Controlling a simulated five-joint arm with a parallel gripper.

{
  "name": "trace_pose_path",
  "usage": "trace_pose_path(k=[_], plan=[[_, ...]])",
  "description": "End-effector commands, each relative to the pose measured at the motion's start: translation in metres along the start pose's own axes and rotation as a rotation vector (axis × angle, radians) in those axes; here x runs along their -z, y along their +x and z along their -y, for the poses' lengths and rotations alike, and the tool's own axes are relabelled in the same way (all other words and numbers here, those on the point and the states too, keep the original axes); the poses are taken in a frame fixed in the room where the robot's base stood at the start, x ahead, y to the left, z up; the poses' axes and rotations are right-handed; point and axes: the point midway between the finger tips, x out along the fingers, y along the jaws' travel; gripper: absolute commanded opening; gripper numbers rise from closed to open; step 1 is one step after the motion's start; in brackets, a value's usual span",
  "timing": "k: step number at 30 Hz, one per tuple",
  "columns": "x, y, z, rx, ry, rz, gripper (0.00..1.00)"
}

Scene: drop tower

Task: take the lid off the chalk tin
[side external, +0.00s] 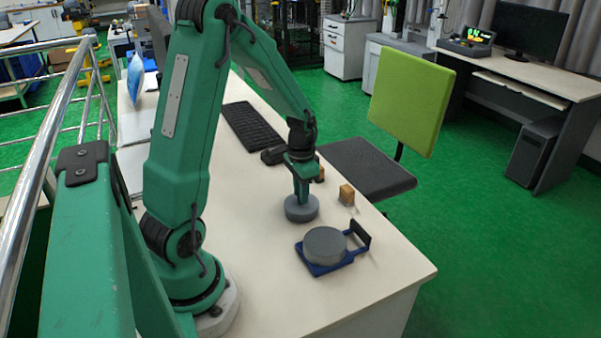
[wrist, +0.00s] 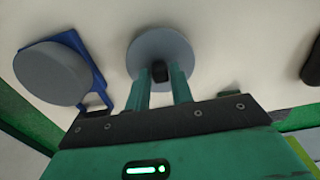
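A low grey round tin (side external: 301,209) is on the pale table, directly under my gripper (side external: 301,190). From above in the wrist view, its round grey top (wrist: 160,48) has a small black knob (wrist: 160,72) at the middle. My gripper (wrist: 161,78) points down, with one green finger on each side of the knob. The fingers appear to touch it, with no clear gap. I cannot make out a seam between lid and body, nor any gap under the lid.
A second grey round piece (side external: 325,244) sits on a blue holder (side external: 316,268) with a dark upright handle (side external: 360,234), close to the tin. A small wooden block (side external: 347,194) stands to the right. A keyboard (side external: 250,127) lies farther back. The table's front right is clear.

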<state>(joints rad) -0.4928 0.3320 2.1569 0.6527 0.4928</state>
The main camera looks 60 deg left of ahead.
Motion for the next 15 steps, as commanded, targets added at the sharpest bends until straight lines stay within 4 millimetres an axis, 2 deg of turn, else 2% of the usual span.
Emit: trace_pose_path(k=[1, 3, 15], plan=[[0.0001, -0.0001, 0.0000, 0.000, 0.000, 0.000, 0.12], [0.0001, -0.0001, 0.0000, 0.000, 0.000, 0.000, 0.00], [0.0003, -0.0027, 0.0002, 0.001, 0.000, -0.001, 0.00]])
